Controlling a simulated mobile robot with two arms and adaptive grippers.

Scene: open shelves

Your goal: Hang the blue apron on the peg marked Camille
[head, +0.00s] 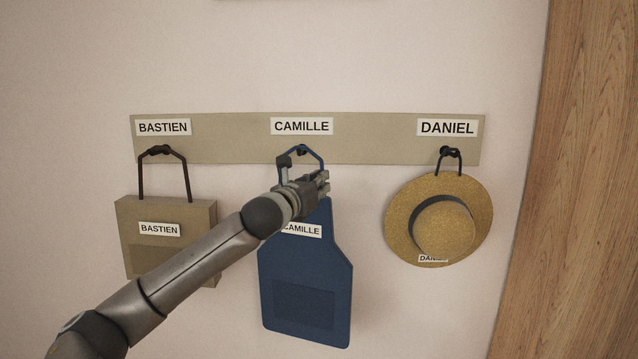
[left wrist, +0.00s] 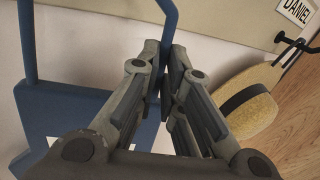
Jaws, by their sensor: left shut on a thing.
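The blue apron (head: 307,270), labelled CAMILLE, hangs flat against the wall below the Camille sign (head: 301,126). Its blue loop (head: 317,155) reaches up to the dark peg (head: 302,149) under that sign and appears to be around it; the gripper and arm partly cover this area. My left gripper (head: 322,182) is shut on the apron at the lower right side of the loop. In the left wrist view the gripper fingers (left wrist: 167,75) close on the blue strap (left wrist: 166,45). My right gripper is not in view.
The pegs sit on a beige rail (head: 230,150). A brown bag (head: 125,210) hangs under Bastien on the left. A straw hat (head: 400,210) hangs under Daniel on the right. A wooden panel (head: 580,150) stands at the far right.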

